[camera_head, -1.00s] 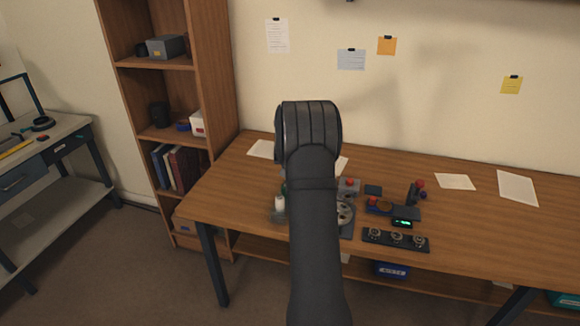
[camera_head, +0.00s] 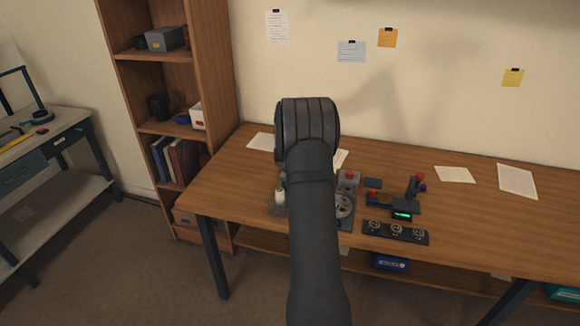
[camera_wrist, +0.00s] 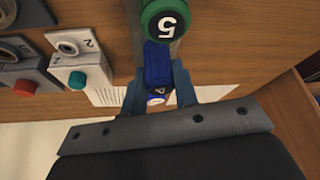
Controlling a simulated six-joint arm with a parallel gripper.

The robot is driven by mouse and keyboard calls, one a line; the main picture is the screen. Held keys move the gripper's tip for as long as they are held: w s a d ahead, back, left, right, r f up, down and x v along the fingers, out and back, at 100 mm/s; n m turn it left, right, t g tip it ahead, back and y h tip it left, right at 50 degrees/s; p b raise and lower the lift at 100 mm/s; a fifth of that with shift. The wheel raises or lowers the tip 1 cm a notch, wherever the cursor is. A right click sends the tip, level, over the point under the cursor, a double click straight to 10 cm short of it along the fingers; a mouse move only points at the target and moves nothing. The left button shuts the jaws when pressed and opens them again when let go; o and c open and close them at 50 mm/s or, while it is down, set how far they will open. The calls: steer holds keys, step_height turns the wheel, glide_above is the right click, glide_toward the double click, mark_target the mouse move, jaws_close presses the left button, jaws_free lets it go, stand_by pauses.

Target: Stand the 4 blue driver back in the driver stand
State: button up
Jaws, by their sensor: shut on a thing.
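In the wrist view, my gripper (camera_wrist: 157,82) is shut on the blue driver (camera_wrist: 158,62), with one finger on each side of its handle. The driver's end bears a marking that looks like a 4. A green driver (camera_wrist: 166,20) marked 5 is close beside it, at the top of the picture. A narrow grey strip, perhaps part of the driver stand, shows beside the green handle. I cannot tell whether the blue driver's tip is in a slot. In the head view, my arm hides the gripper and the blue driver; the stand (camera_head: 277,209) is partly visible left of it.
A light block marked 2 with a teal button (camera_wrist: 77,79) and a grey block with a red button (camera_wrist: 25,87) lie left of the driver in the wrist view. A black tray (camera_head: 396,232) with several round parts lies right of my arm. The table's right side is mostly clear.

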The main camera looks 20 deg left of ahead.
steer(key=shift+f, duration=0.4)
stand_by(0.8)
steer(key=o, duration=1.5)
steer(key=shift+c, duration=0.2)
steer(key=shift+r, duration=3.5)
steer(key=shift+f, duration=3.45)
steer(key=shift+r, duration=0.1)
steer(key=shift+r, duration=4.45)
